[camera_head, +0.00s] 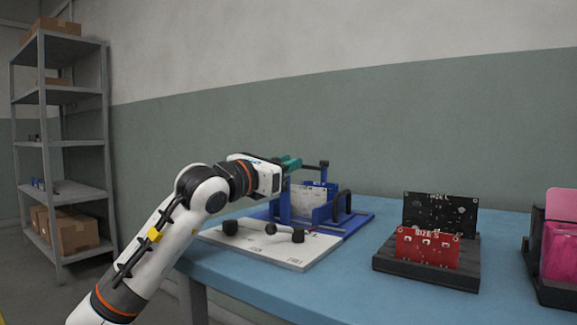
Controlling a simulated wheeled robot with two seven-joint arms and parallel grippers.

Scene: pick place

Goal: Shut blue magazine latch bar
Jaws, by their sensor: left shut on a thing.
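The blue magazine (317,215) stands on the blue table, with upright blue posts and a pale labelled board inside it. A latch bar with a dark knob (324,164) shows at its top, at the upper right of my left gripper. My left gripper (290,163) has teal fingers and is at the magazine's upper left, shut on a part of it that looks like the latch bar. The fingers hide the exact contact. My right gripper is not in view.
A white plate (270,256) with dark knobs lies in front of the magazine. A black rack (425,268) holds a red card (427,249) and a black card (440,212). A dark bin with pink items (558,250) stands at the right edge. A grey shelf (62,150) stands at left.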

